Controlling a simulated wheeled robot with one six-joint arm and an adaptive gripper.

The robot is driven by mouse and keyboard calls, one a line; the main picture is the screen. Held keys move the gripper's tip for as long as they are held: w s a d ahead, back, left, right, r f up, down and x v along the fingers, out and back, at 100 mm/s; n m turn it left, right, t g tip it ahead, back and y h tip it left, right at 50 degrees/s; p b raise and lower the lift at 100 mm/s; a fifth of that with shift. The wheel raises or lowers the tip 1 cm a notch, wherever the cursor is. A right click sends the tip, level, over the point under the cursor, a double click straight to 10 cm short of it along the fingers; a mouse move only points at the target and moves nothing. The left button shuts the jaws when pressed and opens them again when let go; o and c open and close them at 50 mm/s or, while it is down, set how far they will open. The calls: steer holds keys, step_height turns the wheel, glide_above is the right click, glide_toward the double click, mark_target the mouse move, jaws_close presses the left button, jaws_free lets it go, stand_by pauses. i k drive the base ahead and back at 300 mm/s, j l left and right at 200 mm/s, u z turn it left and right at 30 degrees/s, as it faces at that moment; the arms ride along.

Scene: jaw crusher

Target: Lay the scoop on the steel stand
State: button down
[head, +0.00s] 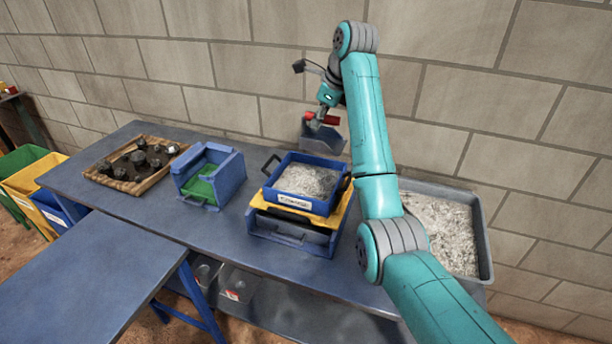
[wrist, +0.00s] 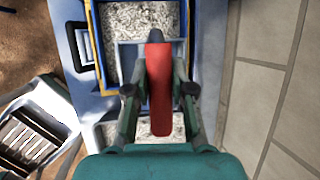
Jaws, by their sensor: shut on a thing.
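My gripper (head: 325,112) is shut on the red handle of the scoop. The scoop's grey pan (head: 322,138) hangs below and beside the jaws, in the air close to the wall and behind the blue tray. In the wrist view the red handle (wrist: 160,90) runs between the fingers of my gripper (wrist: 160,92), with part of the pan (wrist: 130,55) beyond it. I cannot surely pick out the steel stand in either view.
A blue tray (head: 325,208) of crushed grit sits on a yellow-and-blue stack. A blue box with a green inside (head: 237,170) and a wooden tray of rocks (head: 95,178) stand left. A large grey tray (head: 484,240) stands right. Bare tabletop (head: 140,207) shows front left.

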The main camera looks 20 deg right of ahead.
mark_target(117, 270)
steer(key=i+j+u, duration=0.15)
steer(key=j+u, duration=0.2)
steer(key=i+j+u, duration=0.2)
steer(key=j+u, duration=0.2)
steer(key=i+j+u, duration=0.35)
steer(key=k+j, duration=0.1)
